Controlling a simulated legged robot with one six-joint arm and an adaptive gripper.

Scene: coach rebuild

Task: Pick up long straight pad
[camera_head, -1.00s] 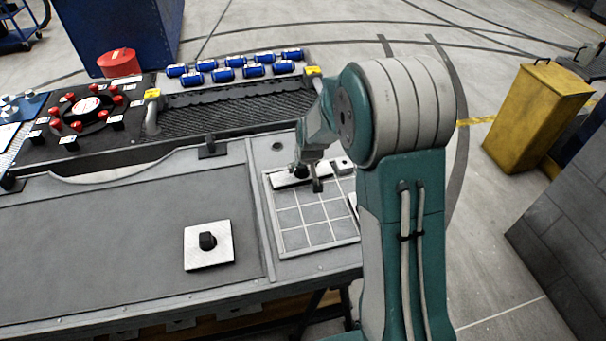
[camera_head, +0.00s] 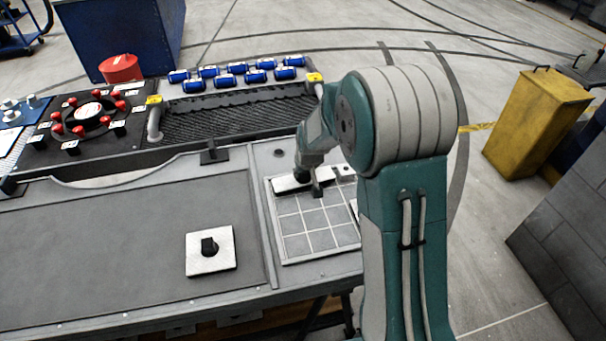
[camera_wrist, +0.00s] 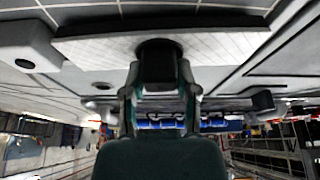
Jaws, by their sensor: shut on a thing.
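The long straight pad is a narrow white plate with a dark knob; in the head view (camera_head: 287,185) it is at the far edge of the gridded tray (camera_head: 322,257), partly hidden by my gripper. In the wrist view the pad (camera_wrist: 225,46) spans the upper part of the picture, a dark layer along its edge. My gripper (camera_wrist: 158,82) is shut on the pad's knob, fingers on either side. In the head view my gripper (camera_head: 310,182) is small and partly covered by my arm. I cannot tell whether the pad touches the tray.
A square white pad with a black knob (camera_head: 222,262) lies on the grey worktop (camera_head: 110,245), left of the tray. A small light block (camera_head: 344,170) is beside the long pad. A yellow bin (camera_head: 537,120) is on the floor at right.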

